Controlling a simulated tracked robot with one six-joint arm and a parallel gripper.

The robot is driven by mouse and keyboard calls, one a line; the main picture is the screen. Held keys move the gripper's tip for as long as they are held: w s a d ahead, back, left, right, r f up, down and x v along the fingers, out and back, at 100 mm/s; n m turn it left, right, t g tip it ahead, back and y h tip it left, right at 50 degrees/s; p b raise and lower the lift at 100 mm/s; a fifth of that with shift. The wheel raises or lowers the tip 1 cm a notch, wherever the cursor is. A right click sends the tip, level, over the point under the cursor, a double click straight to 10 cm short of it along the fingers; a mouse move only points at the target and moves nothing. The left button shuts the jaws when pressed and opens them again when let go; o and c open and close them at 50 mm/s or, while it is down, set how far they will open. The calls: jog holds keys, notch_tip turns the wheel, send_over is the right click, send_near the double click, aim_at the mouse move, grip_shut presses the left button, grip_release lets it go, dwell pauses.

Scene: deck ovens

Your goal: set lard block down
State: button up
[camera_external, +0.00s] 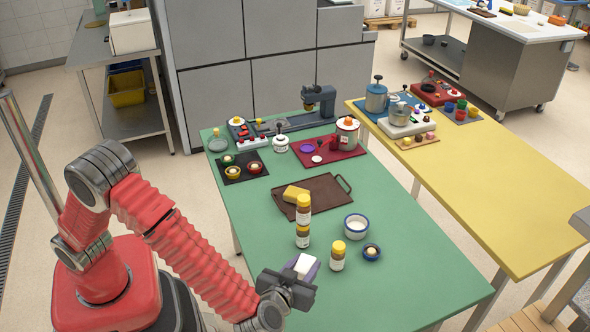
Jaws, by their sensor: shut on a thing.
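The lard block (304,264) appears as a white block at the near side of the green table (400,290). My gripper (294,276) is shut on it. A purple patch shows beside and under the block; I cannot tell if it is part of the block or a separate thing. My gripper hides the block's near side. I cannot tell whether the block touches the table or is held above it.
A brown tray (328,205) lies behind. The near right of the table is clear.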

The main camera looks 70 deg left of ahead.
notch_tip(320, 180, down, 5)
jog(key=shift+r, duration=0.2)
jog(key=shift+f, duration=3.1)
jog(key=shift+f, duration=1.85)
jog(key=o, duration=1.1)
jog(key=shift+f, duration=0.1)
jog(key=shift+c, duration=0.2)
